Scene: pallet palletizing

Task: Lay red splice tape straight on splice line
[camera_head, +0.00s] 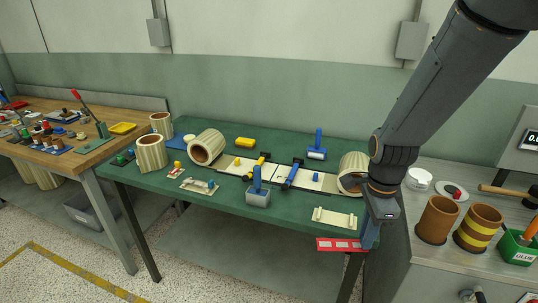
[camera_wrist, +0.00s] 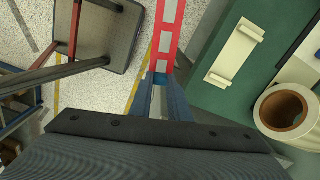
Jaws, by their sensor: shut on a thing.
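The red splice tape (camera_head: 341,244) is a flat red strip with pale rectangles along it. My gripper (camera_head: 369,240) is shut on its right end and holds it out past the front right edge of the green table. In the wrist view the tape (camera_wrist: 167,40) runs upward from the closed fingertips (camera_wrist: 160,82), over the floor. The splice line itself is too small to make out clearly. My gripper is well to the right and front of it.
A blue-handled block (camera_head: 257,195) stands before the splice area, a blue-handled roller (camera_head: 317,147) behind. A cream holder (camera_head: 334,218) lies near the tape. Large rolls (camera_head: 206,147) (camera_head: 352,173) flank the sheets. A grey counter (camera_head: 400,240) with brown rolls (camera_head: 437,219) stands right.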

